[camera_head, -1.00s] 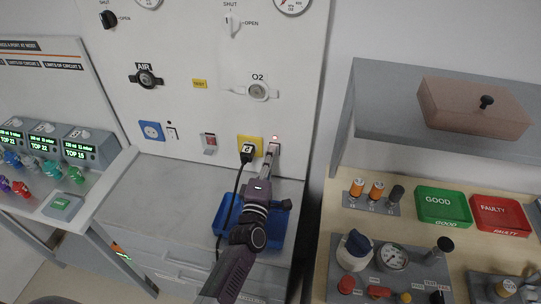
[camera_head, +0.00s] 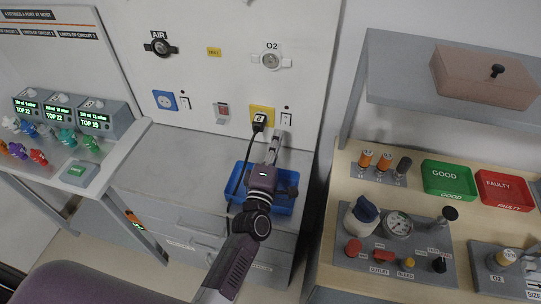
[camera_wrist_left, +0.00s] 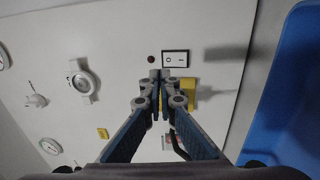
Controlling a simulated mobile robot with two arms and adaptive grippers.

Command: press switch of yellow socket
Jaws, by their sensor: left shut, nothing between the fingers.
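The yellow socket (camera_head: 262,111) sits on the white wall panel with a black plug (camera_head: 259,122) in it. Its white rocker switch (camera_head: 286,119) is just to its right, under a small dark lamp. In the left wrist view the switch (camera_wrist_left: 175,58) shows whole beside the dark red lamp (camera_wrist_left: 151,59); the yellow socket (camera_wrist_left: 189,93) is partly behind the fingers. My left gripper (camera_head: 277,136) is shut and empty, its tips just below the switch in the head view and seemingly apart from it. My right gripper is not in view.
A blue socket (camera_head: 165,100) with its own switch and a red rocker switch (camera_head: 222,112) are to the left. A blue bin (camera_head: 284,205) stands below, with the black cable hanging by it. A bench (camera_head: 330,200) with gauges and trays is at right.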

